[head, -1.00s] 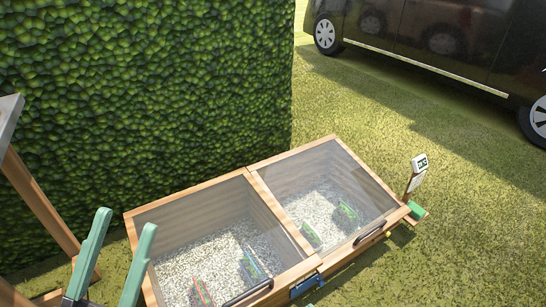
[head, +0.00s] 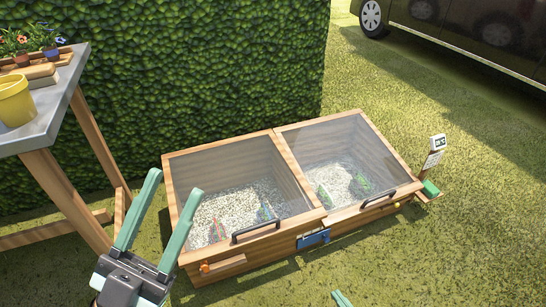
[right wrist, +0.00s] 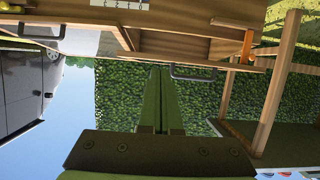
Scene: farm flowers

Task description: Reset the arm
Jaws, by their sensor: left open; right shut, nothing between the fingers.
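My left gripper (head: 175,183) stands in front of the left end of the wooden cold frame in the head view, fingers spread apart and empty, pointing up. My right gripper (head: 341,298) shows only as a green tip at the bottom edge of the head view. In the right wrist view its two green fingers (right wrist: 159,72) lie together with nothing between them. The wooden cold frame (head: 240,262) has both clear lids down. Pale gravel and several small colourful items show inside it.
A metal-topped table (head: 50,118) at left holds a yellow pot (head: 14,100) and potted flowers (head: 42,37). A green hedge (head: 200,70) stands behind the frame. A small sign (head: 434,152) stands at its right end. A dark vehicle (head: 470,35) is at upper right. Grass in front is open.

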